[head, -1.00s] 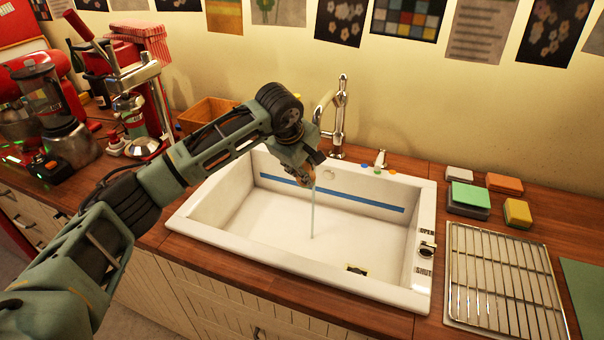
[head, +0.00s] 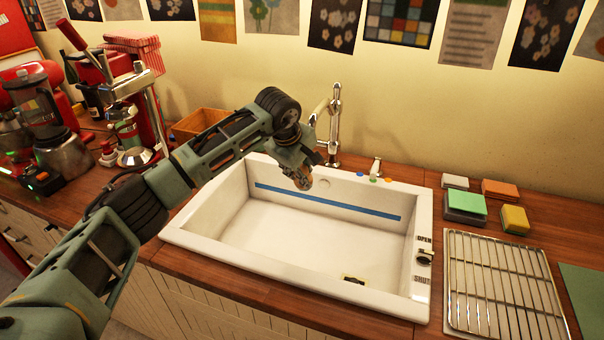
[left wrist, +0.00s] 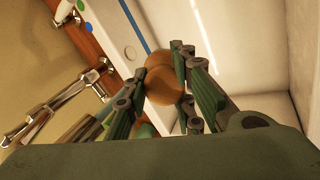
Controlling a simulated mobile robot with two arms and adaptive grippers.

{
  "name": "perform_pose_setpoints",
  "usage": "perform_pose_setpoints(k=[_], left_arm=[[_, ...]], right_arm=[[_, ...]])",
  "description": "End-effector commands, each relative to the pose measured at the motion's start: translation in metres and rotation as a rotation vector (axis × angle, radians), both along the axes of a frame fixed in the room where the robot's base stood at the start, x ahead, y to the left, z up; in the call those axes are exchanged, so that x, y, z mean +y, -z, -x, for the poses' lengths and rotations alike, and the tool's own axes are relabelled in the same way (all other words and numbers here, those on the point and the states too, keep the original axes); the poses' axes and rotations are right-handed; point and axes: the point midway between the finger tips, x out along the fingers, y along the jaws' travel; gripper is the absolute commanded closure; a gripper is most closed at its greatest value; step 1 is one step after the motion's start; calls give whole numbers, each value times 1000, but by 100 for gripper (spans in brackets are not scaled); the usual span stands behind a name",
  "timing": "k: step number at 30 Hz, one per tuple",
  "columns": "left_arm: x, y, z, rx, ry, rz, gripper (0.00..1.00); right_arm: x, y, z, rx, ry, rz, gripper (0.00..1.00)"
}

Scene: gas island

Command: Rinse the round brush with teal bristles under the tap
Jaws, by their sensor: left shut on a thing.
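My left gripper (head: 303,178) is over the back part of the white sink (head: 200,240), close to the tap (head: 335,125). It is shut on the round brush, whose brown wooden body (left wrist: 165,80) shows between the fingers in the left wrist view. A small green patch beside the fingers there may be the bristles; I cannot tell. The chrome tap also shows in the left wrist view (left wrist: 45,115), to the left of the brush. No water stream is visible now. My right gripper is not in view.
A small chrome lever (head: 376,167) with coloured dots stands on the sink's back rim. A knob (head: 424,258) marked OPEN and SHUT is on the right rim. Sponges (head: 466,203) and a wire rack (head: 497,285) lie to the right. A juice press (head: 135,110) stands left.

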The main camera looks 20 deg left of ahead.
Motion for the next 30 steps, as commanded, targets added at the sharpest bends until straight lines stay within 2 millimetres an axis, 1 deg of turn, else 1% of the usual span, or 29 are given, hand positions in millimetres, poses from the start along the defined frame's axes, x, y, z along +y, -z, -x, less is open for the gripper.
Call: perform_pose_setpoints(k=[5, 30], left_arm=[[-1, 0, 7, -1, 2, -1, 100], [-9, 1, 74, 0, 0, -1, 100]], right_arm=[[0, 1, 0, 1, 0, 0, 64], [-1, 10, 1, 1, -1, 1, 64]])
